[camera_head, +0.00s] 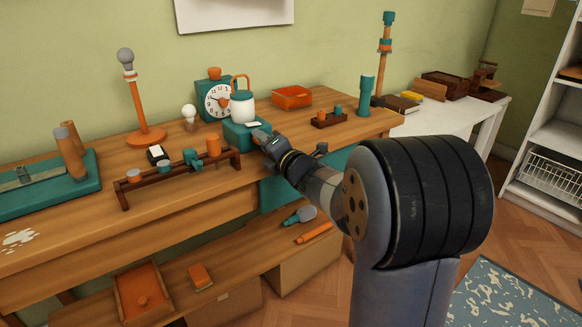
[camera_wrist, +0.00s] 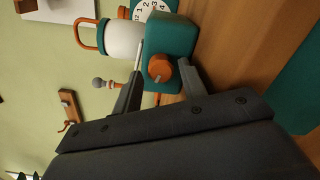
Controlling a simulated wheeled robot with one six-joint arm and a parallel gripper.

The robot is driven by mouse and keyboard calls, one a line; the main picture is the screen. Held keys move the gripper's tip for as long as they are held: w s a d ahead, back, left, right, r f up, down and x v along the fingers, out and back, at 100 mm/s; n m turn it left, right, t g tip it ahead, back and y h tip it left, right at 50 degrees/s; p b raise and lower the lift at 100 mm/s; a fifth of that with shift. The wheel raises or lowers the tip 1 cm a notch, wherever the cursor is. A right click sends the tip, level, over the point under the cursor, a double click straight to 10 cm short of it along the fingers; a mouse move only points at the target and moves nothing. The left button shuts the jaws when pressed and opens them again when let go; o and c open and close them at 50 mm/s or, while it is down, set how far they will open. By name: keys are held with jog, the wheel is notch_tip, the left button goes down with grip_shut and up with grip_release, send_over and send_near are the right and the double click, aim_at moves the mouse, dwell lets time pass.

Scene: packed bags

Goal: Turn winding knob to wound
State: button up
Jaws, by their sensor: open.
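The winding knob (camera_wrist: 158,70) is a round orange knob with a pale pointer, on the face of a teal box (camera_wrist: 172,35) in the wrist view. In the head view the box (camera_head: 236,131) stands near the workbench's front edge, and the knob is hidden there. My gripper (camera_wrist: 162,72) is open, with one dark finger on each side of the knob. I cannot tell whether either finger touches it. In the head view my gripper (camera_head: 262,139) is at the box's front. A white jar (camera_head: 243,107) with an orange handle stands at the box.
A teal clock (camera_head: 217,100) stands behind the box. A wooden rack (camera_head: 180,178) lies to the left and a small peg block (camera_head: 329,119) to the right. An orange tray (camera_head: 291,97) sits at the back. A lower shelf (camera_head: 225,262) holds tools.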

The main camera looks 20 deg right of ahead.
jog(key=n, duration=0.4)
jog(key=shift+d+f, duration=0.15)
jog(key=shift+f, duration=0.1)
jog(key=n, duration=0.3)
jog(key=shift+r+n, duration=0.15)
jog(key=shift+n, duration=0.25)
jog(key=n+p, duration=0.1)
jog(key=n, duration=0.2)
jog(key=shift+r, duration=0.1)
jog(key=n+p, duration=0.3)
jog(key=n, duration=0.1)
jog(key=v, duration=1)
jog(key=shift+s+n, duration=0.3)
jog(key=shift+s, duration=0.05)
jog(key=x, duration=1)
jog(key=shift+w, duration=0.35)
jog(key=shift+w+f+b, duration=0.1)
jog(key=shift+f+b, duration=0.15)
jog(key=shift+b, duration=0.25)
jog(key=shift+r+m+b, duration=0.15)
jog(key=shift+m+b, duration=1.05)
jog(key=shift+m, duration=1.5)
